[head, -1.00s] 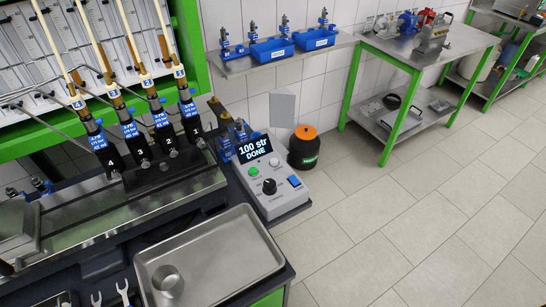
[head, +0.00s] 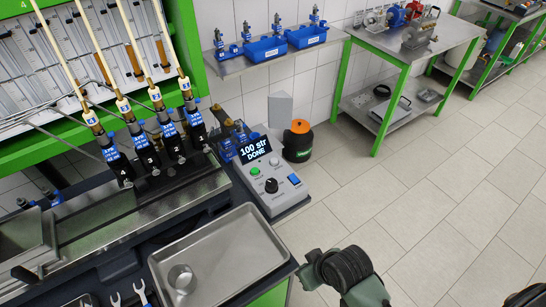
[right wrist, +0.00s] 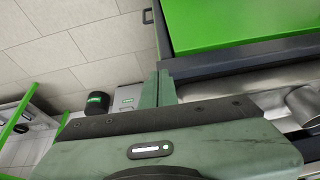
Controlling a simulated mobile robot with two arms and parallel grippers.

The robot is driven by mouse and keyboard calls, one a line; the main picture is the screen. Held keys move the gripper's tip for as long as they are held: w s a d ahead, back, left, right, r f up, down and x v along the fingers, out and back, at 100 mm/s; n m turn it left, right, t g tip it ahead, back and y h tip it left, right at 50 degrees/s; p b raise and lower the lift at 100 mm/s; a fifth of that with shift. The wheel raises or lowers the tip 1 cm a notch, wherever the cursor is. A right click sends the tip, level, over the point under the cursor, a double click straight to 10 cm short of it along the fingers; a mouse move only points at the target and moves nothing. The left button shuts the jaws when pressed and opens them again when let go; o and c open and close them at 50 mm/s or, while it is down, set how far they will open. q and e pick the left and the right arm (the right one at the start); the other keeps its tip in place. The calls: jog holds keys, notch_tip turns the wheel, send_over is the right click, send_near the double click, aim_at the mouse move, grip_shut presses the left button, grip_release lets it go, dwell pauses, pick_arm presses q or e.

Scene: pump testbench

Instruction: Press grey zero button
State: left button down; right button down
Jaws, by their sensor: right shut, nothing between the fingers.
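The grey zero button (head: 274,161) appears as a small pale round button on the sloped control box (head: 262,198), just below its display (head: 255,149), which reads "100 str DONE". A green button (head: 255,171), a black knob (head: 271,185) and a blue switch (head: 294,180) share the panel. My right arm shows at the bottom of the head view, right of the tray and apart from the box. In the right wrist view my right gripper (right wrist: 161,76) is shut and empty. The control box (right wrist: 127,97) is small there, and I cannot make out its buttons. My left gripper is not in view.
A metal tray (head: 245,255) with a cup (head: 181,279) lies before the control box. Several injectors (head: 167,120) stand on the bench to its left. A black canister with an orange lid (head: 299,145) stands behind.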

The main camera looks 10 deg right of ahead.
jog(key=w+a+r+n+t+y, duration=0.1)
jog(key=w+a+r+n+y, duration=0.1)
jog(key=w+a+r+n, duration=0.4)
jog(key=w+a+r+n+y, duration=0.1)
jog(key=w+a+n+y, duration=0.15)
jog(key=w+a, duration=0.6)
notch_tip(320, 180, up, 9)
jog(key=n+t+h+p, duration=0.1)
jog(key=n+t, duration=0.1)
jog(key=n, duration=0.1)
send_over(277, 162)
jog(key=shift+f, duration=0.1)
jog(key=shift+f, duration=0.15)
notch_tip(277, 162, down, 9)
jog(key=b, duration=0.7)
jog(key=shift+w+r, duration=0.1)
jog(key=shift+r, duration=0.1)
jog(key=shift+f+b, duration=0.3)
jog(key=shift+f, duration=0.1)
